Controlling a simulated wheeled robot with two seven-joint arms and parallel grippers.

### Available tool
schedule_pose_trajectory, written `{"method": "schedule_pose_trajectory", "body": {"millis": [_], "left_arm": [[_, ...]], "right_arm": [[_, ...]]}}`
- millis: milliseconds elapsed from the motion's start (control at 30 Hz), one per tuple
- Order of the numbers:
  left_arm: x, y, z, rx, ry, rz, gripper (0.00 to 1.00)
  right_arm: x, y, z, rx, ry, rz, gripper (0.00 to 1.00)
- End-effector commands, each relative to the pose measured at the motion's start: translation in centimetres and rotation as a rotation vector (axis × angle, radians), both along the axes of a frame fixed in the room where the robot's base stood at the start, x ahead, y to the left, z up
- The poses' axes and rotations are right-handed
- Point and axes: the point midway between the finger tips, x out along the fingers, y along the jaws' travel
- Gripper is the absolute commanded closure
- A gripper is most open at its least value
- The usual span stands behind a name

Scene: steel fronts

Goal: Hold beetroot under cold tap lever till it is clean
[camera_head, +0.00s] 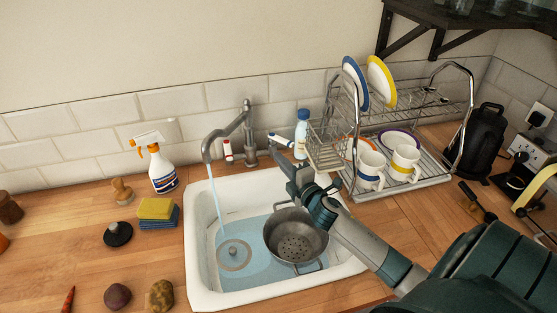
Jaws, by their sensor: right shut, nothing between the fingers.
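The beetroot (117,296), round and dark purple, lies on the wooden counter left of the sink. The tap (247,135) stands behind the sink, and a stream of water (216,195) runs from its spout into the left part of the basin. A lever with a red mark (228,151) is left of the tap's base. The cold tap lever (281,140), pale with a blue mark, points right. My right gripper (276,154) is shut and empty, close to the cold lever; I cannot tell whether they touch. My left gripper is out of view.
The white sink (196,250) holds shallow water and a metal colander (295,241). A potato (160,296), a carrot (68,299), sponges (156,210) and a spray bottle (160,168) are left of it. A dish rack (425,175) with mugs and plates stands right.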

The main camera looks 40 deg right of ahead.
Motion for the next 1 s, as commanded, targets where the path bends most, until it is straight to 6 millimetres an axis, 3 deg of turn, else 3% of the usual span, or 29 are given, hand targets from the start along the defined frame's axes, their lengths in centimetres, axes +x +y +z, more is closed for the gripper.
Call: {"method": "schedule_pose_trajectory", "body": {"millis": [300, 600, 1000], "left_arm": [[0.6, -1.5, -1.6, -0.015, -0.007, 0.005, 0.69], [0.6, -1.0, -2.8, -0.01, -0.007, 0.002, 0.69], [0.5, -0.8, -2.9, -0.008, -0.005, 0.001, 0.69]], "right_arm": [[-3.9, -0.2, -0.3, -0.001, 0.001, 0.001, 1.0], [-7.5, -0.4, -0.2, 0.0, 0.001, 0.0, 1.0], [-8.3, -0.5, 0.1, 0.0, 0.0, 0.0, 1.0]]}}
